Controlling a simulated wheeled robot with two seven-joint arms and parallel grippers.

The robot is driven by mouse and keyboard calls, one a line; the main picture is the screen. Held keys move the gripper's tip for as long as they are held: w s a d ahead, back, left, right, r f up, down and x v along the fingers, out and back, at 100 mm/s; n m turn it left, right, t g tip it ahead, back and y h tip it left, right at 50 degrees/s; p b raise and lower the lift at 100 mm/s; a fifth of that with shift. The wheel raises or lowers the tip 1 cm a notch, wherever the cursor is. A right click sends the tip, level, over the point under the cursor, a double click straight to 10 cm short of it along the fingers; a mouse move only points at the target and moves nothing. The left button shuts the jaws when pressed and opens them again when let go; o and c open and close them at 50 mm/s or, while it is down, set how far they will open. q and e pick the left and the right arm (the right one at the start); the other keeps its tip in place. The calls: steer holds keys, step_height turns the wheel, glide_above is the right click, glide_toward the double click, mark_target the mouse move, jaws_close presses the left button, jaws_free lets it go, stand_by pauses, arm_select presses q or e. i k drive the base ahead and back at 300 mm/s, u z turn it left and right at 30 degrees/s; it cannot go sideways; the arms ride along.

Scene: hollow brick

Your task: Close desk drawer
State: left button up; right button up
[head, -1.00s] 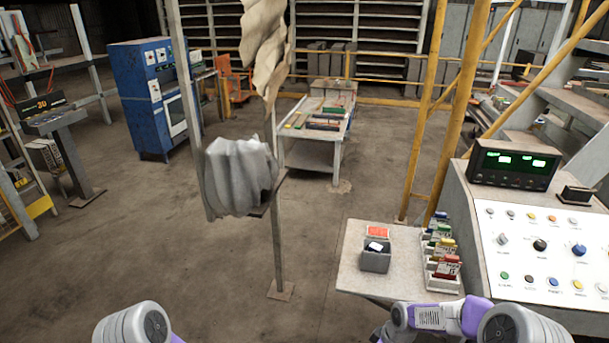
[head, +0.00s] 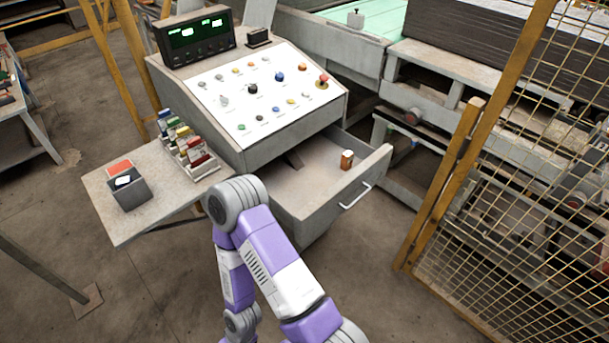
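The desk (head: 238,140) has a sloped control panel on top, and its grey drawer (head: 352,207) is pulled out toward the lower right. A curved metal handle (head: 356,196) is on the drawer's front. A small brown and white bottle (head: 347,159) stands inside the drawer. One of my purple and white arms reaches up from the bottom of the head view, left of the drawer. My other arm is not in view.
A side shelf (head: 117,223) left of the desk holds a dark box (head: 131,191) and a rack of coloured items (head: 188,150). A yellow mesh fence (head: 500,220) stands on the right. Bare floor lies in front of the drawer.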

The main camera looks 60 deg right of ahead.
mark_target(306, 200)
steer(key=z, duration=2.35)
steer(key=k, duration=0.5)
steer(key=u, duration=0.8)
steer(key=i, duration=1.15)
steer(key=z, duration=0.75)
